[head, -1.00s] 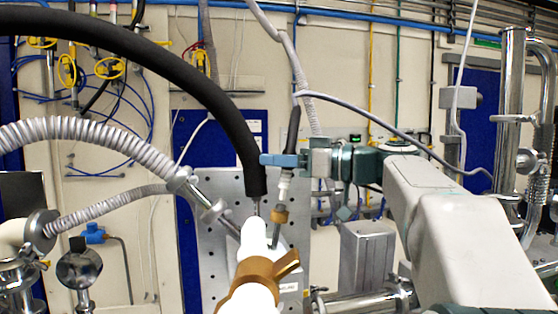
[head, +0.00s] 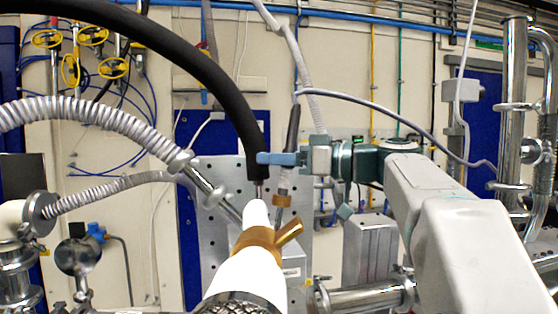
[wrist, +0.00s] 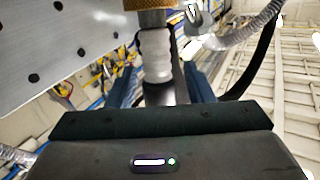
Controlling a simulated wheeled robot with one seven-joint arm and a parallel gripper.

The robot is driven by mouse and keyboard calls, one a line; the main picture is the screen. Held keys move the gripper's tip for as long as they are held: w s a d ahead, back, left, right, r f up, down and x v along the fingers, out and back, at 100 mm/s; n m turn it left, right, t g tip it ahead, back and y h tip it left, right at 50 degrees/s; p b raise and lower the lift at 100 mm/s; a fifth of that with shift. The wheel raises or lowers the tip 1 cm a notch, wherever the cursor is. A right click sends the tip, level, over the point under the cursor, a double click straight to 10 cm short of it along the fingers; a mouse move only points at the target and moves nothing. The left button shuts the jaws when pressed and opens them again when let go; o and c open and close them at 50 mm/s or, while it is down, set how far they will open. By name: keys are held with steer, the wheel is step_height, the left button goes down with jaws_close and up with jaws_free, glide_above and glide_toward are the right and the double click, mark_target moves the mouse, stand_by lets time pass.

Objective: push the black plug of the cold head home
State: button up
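The black plug (head: 293,128) hangs on a thin grey cable in the head view, its black sleeve running down behind my fingers. Below the fingers a pale ribbed section (head: 284,181) leads down to a brass collar (head: 282,201). My gripper (head: 282,158), with blue fingers, comes in from the right and is closed around the plug. In the wrist view the pale ribbed section (wrist: 157,56) stands between my fingers and meets the knurled brass collar (wrist: 144,4). How deep the plug sits in the collar cannot be told.
A thick black hose (head: 222,88) arches down just left of my gripper. A white cylinder (head: 245,277) with a brass fitting (head: 262,243) stands in the foreground. A perforated metal plate (head: 212,225) is behind. A ribbed metal hose (head: 100,118) crosses at left, and steel pipes (head: 513,110) stand at right.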

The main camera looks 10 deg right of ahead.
steer(key=b+v, duration=0.3)
steer(key=v, duration=1.1)
steer(key=shift+f, duration=0.1)
stand_by(0.3)
